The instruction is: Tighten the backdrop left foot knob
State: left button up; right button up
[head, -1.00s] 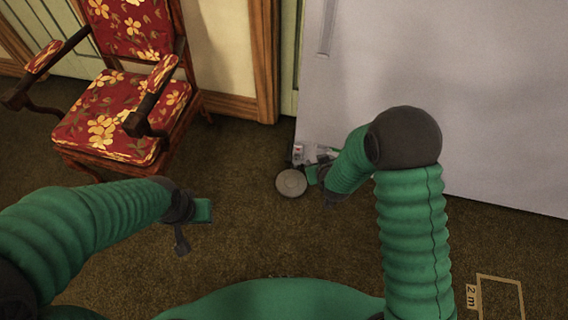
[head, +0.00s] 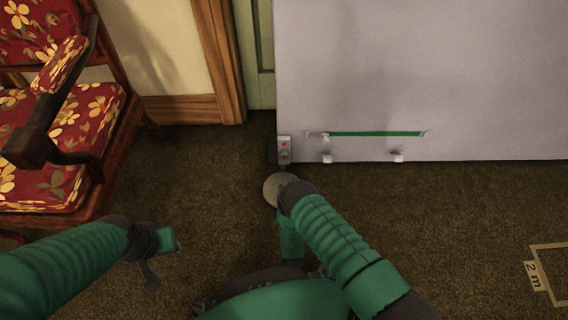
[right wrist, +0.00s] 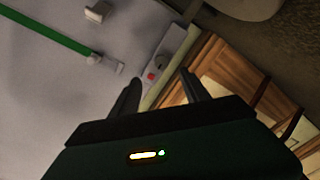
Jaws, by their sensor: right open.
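The backdrop (head: 450,80) is a large pale grey panel standing on the carpet. At its lower left corner is a small light plate with a red mark and a grey knob (head: 285,153). The plate and knob also show in the right wrist view (right wrist: 157,61), ahead of the fingers.
A red floral armchair (head: 60,130) with dark wooden arms stands at left. A green strip (head: 375,133) and two white blocks (head: 397,156) are low on the backdrop. A floor marking reading 2 m (head: 536,276) is at lower right. The carpet between is clear.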

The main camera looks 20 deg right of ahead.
jog(key=b+x, duration=0.6)
jog(key=x, duration=0.6)
jog(key=shift+a, duration=0.2)
grip_shut()
